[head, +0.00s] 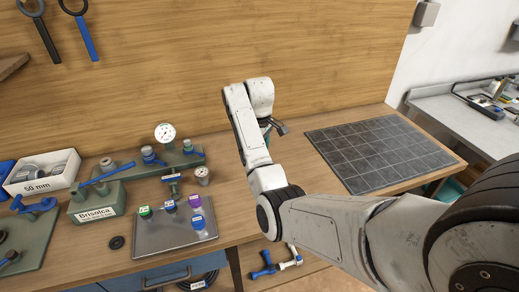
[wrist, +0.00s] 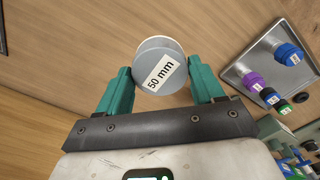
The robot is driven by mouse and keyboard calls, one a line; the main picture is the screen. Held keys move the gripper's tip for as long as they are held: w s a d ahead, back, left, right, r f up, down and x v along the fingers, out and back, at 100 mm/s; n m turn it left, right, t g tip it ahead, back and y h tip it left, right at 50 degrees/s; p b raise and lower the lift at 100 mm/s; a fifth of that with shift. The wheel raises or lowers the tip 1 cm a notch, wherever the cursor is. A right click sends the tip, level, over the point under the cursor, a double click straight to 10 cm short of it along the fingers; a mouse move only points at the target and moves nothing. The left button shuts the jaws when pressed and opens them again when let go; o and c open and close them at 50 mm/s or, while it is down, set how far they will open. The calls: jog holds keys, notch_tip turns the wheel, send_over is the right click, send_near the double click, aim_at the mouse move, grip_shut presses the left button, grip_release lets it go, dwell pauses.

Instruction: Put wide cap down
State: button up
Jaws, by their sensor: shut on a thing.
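The wide cap (wrist: 151,62) is a grey, round piece with a white "50 mm" label, seen close up in the wrist view. My gripper (wrist: 160,73) is shut on it, with one teal finger at each side. Wooden surface shows behind the cap; I cannot tell how high it is held. In the head view my gripper is mostly hidden behind my arm, over the bench right of the tray, and the cap cannot be made out clearly there.
A grey metal tray (head: 160,238) holds several small green, blue and purple caps. Green manifold parts and a white "50 mm" box (head: 44,173) stand to the left. A dark gridded mat (head: 380,152) lies clear on the right. A black ring (head: 116,242) lies near the front edge.

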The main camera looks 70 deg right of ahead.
jog(key=w+a+f, duration=0.1)
jog(key=a+f, duration=0.3)
jog(key=a, duration=1)
jog(key=w+a+f, duration=0.2)
jog(key=a+f, duration=0.3)
jog(key=a, duration=0.9)
jog(key=w+a+f+n, duration=0.1)
jog(key=a+f, duration=0.4)
jog(key=a, duration=1)
jog(key=shift+w+f, duration=0.2)
jog(key=shift+w, duration=0.1)
